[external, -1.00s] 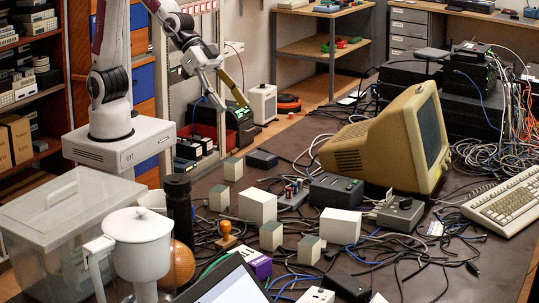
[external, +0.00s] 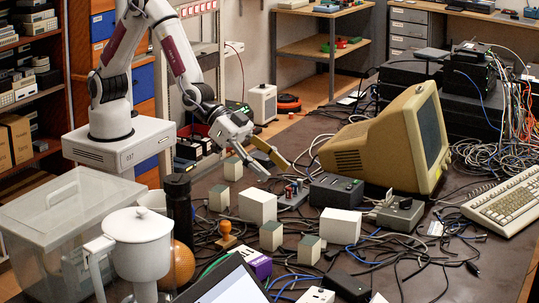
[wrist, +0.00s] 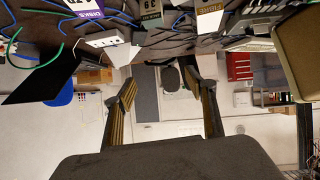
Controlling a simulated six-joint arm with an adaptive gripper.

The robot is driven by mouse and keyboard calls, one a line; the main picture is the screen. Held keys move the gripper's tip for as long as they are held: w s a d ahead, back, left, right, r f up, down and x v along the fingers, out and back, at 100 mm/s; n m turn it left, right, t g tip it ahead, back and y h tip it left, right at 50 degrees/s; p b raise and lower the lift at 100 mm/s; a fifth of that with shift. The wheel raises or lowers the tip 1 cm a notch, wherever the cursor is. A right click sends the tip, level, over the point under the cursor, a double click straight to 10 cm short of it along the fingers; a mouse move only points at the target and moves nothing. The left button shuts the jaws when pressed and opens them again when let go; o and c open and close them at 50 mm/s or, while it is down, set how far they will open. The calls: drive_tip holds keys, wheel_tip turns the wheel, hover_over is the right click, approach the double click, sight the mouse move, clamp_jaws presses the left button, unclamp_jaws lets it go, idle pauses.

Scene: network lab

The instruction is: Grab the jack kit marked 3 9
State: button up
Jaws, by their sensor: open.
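A box with a dark green label that appears to read 3 9 (wrist: 151,12) shows at the top middle of the wrist view, partly cut off by the frame edge. In the external view several small pale boxes with greenish tops stand on the table, such as one behind (external: 233,168), one at left (external: 219,199) and two nearer ones (external: 271,236) (external: 309,249). Their marks cannot be read there. My gripper (external: 274,172) is open and empty, above the table near the back small box and the cable clutter. In the wrist view its two fingers (wrist: 158,80) are spread apart, with the labelled box beyond them.
Plain white blocks (external: 257,207) (external: 340,224) stand among the small boxes. A dark switch box (external: 337,190) and a beige monitor (external: 388,143) stand to the right of my gripper. Loose cables (external: 385,252) cover much of the table. A clear bin (external: 62,240) stands at left.

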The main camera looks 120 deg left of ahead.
drive_tip(key=t+y, duration=0.1)
drive_tip(key=t, duration=0.1)
approach(308, 240)
drive_tip(key=shift+w+r, duration=0.25)
drive_tip(key=shift+w, duration=0.4)
drive_tip(key=shift+x, duration=1.3)
drive_tip(key=shift+a+f, duration=0.1)
drive_tip(key=shift+f+x, duration=0.15)
drive_tip(key=shift+x, duration=1.15)
drive_tip(key=shift+f+x, duration=0.2)
drive_tip(key=shift+x, duration=1.05)
drive_tip(key=shift+s, duration=0.1)
drive_tip(key=c, duration=1.3)
